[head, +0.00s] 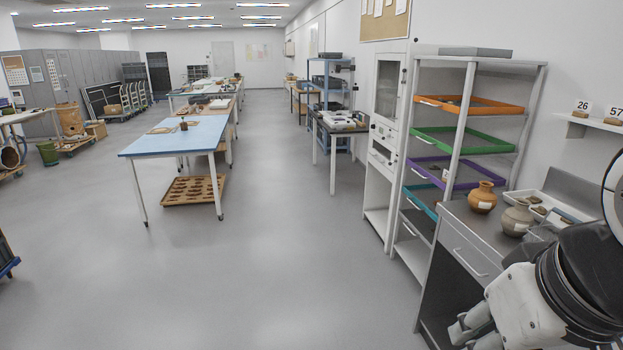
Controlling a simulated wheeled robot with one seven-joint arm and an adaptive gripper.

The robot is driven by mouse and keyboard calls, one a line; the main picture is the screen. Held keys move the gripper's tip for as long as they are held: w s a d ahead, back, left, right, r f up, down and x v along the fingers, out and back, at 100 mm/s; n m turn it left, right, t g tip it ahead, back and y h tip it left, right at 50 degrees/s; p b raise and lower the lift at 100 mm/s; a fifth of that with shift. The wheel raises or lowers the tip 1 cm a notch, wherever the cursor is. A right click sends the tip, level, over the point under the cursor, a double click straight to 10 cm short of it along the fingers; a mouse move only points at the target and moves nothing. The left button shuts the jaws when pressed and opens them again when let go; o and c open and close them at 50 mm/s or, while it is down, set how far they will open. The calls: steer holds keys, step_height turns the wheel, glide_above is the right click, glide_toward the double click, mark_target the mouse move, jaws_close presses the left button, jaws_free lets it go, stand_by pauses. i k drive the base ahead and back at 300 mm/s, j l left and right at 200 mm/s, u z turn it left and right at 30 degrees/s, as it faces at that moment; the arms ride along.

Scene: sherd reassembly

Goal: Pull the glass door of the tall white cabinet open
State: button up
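The tall white cabinet (377,190) stands against the right wall, left of the open shelf rack. Its glass door (387,90) is in the upper part and looks shut, with a pale frame around a grey pane. A thin dark handle-like mark shows near its right edge. My arm fills the lower right corner, far nearer to me than the cabinet. Grey finger-like parts at its end, which look like my gripper (470,330), are low in front of the grey workbench. They are well apart from the door. Whether they are open or shut is unclear.
The shelf rack (455,105) with coloured trays and the workbench (452,222) with an orange jar (483,197) and a grey jar (517,220) line the right side. A blue-topped table (180,135) stands left of centre. The floor (290,240) between is clear.

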mark_target(402, 57)
steer(key=i, duration=1.9)
steer(key=i+z, duration=0.1)
steer(key=i, duration=0.5)
steer(key=i+j+z, duration=0.15)
steer(key=i, duration=0.45)
steer(key=i+j+z, duration=0.1)
steer(key=i, duration=0.5)
steer(key=i+j+z, duration=0.25)
steer(key=i, duration=0.15)
steer(key=i+j+z, duration=0.3)
steer(key=i+l, duration=0.05)
steer(key=l, duration=0.05)
